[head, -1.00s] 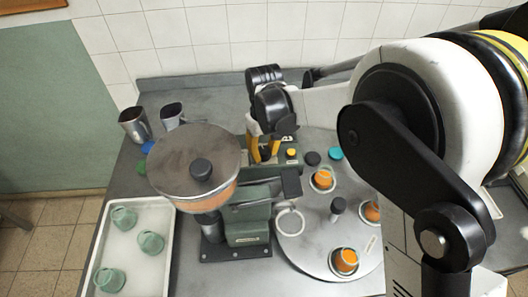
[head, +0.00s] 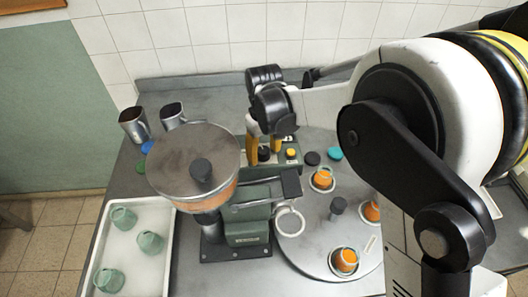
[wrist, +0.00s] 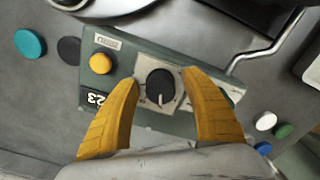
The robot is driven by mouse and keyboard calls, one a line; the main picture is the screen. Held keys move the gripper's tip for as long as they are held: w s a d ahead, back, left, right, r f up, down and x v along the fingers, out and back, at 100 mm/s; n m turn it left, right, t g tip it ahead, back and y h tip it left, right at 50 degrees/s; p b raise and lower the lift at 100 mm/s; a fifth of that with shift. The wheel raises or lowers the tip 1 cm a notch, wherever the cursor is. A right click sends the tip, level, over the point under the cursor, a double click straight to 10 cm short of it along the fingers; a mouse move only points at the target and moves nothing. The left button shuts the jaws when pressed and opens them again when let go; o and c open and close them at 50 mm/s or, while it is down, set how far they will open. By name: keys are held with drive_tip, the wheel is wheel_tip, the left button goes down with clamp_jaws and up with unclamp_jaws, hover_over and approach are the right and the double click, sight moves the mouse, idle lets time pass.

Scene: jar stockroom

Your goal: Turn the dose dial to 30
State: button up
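The dose dial (wrist: 161,84) is a black round knob with a pale pointer mark, set on a light square plate of the green control box (wrist: 138,66). In the wrist view the pointer aims toward the bottom of the picture. A small display (wrist: 95,98) on the box shows upside-down digits that look like 23. My gripper (wrist: 161,76) is open, its yellow fingers on either side of the dial with visible gaps. In the head view my gripper (head: 265,146) is at the box, above the dial (head: 264,154).
A yellow button (wrist: 101,63) sits beside the dial. The hopper (head: 194,160) stands left of the box. A round turntable (head: 320,225) with orange-filled jars (head: 346,261) is at the right. A white tray (head: 170,225) holds green cups. Loose lids (wrist: 30,44) lie near the box.

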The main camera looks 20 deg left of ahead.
sight(265, 150)
drive_tip(key=shift+r, duration=0.1)
wheel_tip(265, 150, up, 12)
idle(0.5)
drive_tip(key=d+r+m+t+y+b, duration=0.1)
drive_tip(key=d+r+m, duration=0.2)
drive_tip(key=d, duration=0.8)
drive_tip(key=d+r+m+t, duration=0.2)
drive_tip(key=d+r, duration=0.1)
drive_tip(key=d, duration=0.7)
drive_tip(key=s+d+f+m+t, duration=0.2)
drive_tip(key=s+d, duration=0.4)
drive_tip(key=d, duration=0.3)
drive_tip(key=s+d+f+m+t+h+b, duration=0.1)
drive_tip(key=s+d+m, duration=0.4)
drive_tip(key=d, duration=0.5)
drive_tip(key=shift+s+f+t, duration=0.45)
drive_tip(key=shift+t, duration=0.15)
